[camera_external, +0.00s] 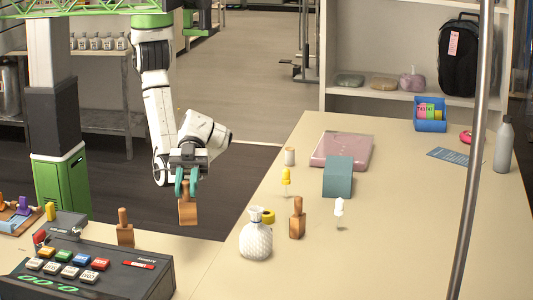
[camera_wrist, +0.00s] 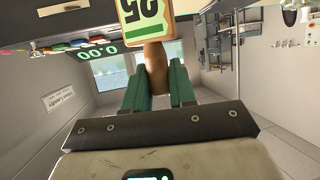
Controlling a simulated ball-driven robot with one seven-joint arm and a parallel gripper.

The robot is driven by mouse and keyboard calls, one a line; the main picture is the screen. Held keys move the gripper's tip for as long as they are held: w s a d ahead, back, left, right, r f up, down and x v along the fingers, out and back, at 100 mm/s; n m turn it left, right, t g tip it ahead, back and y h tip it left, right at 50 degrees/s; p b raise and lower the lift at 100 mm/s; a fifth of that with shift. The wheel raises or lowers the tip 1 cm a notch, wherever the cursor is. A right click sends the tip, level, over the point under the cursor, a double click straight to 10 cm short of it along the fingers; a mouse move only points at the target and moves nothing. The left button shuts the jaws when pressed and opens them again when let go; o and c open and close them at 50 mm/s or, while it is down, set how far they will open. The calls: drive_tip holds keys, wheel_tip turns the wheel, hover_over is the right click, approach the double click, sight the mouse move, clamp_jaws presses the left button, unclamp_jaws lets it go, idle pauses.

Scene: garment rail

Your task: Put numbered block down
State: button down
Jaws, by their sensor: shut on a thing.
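The numbered block (camera_external: 188,213) is wooden with an upright handle. In the wrist view its green-edged face with "25" (camera_wrist: 146,20) shows upside down at the top, cut off by the frame edge. My gripper (camera_external: 187,184) has teal fingers shut around the handle. In the wrist view the fingers (camera_wrist: 157,82) sit on both sides of the brown handle. In the external view the block hangs upright before the dark floor, left of the long table (camera_external: 390,250); its height over any surface is hard to tell.
Similar handled blocks stand at the button console's back edge (camera_external: 125,232) and on the table (camera_external: 297,222). A white textured bottle (camera_external: 256,240), yellow and white small items and a teal block (camera_external: 338,178) crowd the table. A metal pole (camera_external: 470,180) crosses the right side.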

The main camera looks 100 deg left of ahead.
drive_tip(key=s+d+m+g, duration=0.4)
drive_tip(key=s+d+g, duration=0.1)
drive_tip(key=s+d, duration=0.45)
wheel_tip(320, 180, down, 9)
drive_tip(key=shift+s+a+f+p, duration=0.2)
drive_tip(key=shift+a+p, duration=0.1)
drive_tip(key=shift+f, duration=0.2)
drive_tip(key=c, duration=0.9)
unclamp_jaws()
drive_tip(key=shift+r, duration=0.1)
drive_tip(key=b+v, duration=0.1)
drive_tip(key=v, duration=1.1)
drive_tip(key=shift+r+b, duration=0.15)
drive_tip(key=shift+b, duration=0.2)
